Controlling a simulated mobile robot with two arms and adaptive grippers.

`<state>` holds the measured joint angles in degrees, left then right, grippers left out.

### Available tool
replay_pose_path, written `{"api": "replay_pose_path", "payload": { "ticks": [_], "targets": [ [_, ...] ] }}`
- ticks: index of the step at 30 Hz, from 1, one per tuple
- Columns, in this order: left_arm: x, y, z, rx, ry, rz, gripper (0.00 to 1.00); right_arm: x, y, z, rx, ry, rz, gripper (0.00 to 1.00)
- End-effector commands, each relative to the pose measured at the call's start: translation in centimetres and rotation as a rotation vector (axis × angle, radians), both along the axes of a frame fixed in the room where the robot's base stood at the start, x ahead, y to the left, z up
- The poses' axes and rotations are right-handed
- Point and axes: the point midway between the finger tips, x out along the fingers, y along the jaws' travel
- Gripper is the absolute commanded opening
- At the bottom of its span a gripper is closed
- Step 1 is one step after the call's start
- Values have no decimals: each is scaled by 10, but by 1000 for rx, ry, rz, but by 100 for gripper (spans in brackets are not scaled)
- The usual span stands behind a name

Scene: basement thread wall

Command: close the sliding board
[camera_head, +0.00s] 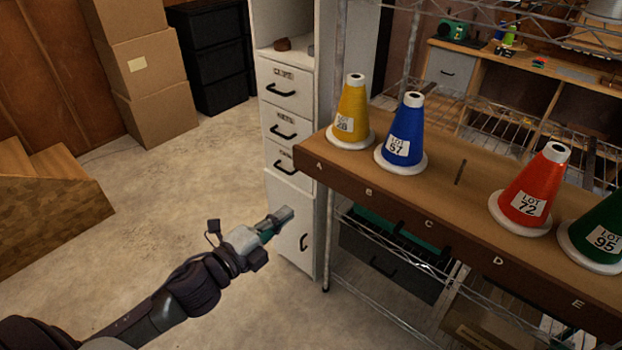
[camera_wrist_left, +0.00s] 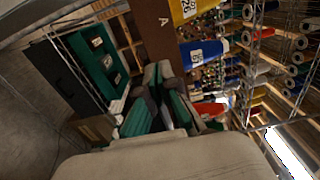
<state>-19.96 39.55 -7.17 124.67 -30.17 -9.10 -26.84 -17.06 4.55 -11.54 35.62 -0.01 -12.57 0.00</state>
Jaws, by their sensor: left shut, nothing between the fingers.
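The sliding board (camera_head: 440,172) is a wooden shelf with a dark brown front edge marked A to E, set in a wire rack. It carries a yellow cone (camera_head: 352,110), a blue cone (camera_head: 406,130), a red cone (camera_head: 532,185) and a green cone (camera_head: 602,240), all upright. A gap lies between the blue and red ones. My left gripper (camera_head: 287,214) is shut and empty, below and left of the board's A end, apart from it. In the left wrist view its fingers (camera_wrist_left: 165,103) show, with the board's edge (camera_wrist_left: 150,22) beyond. My right gripper is out of view.
A white drawer cabinet (camera_head: 290,120) stands behind the board's left end. Dark bins (camera_head: 395,255) sit on the rack below. Cardboard boxes (camera_head: 140,75) and black drawers (camera_head: 213,55) stand at the back left. The concrete floor (camera_head: 150,215) is clear.

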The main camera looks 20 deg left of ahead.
Motion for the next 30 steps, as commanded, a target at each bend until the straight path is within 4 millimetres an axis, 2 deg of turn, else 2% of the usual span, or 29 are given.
{"api": "replay_pose_path", "payload": {
  "ticks": [12,18,24,30],
  "targets": [
    [77,-24,4,-4,-1,3,0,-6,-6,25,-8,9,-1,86],
    [109,-35,3,-5,2,3,0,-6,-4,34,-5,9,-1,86],
    [123,-40,0,-3,3,2,0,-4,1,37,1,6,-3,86],
    [125,-40,-1,-3,3,1,0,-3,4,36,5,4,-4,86]
  ]
}}
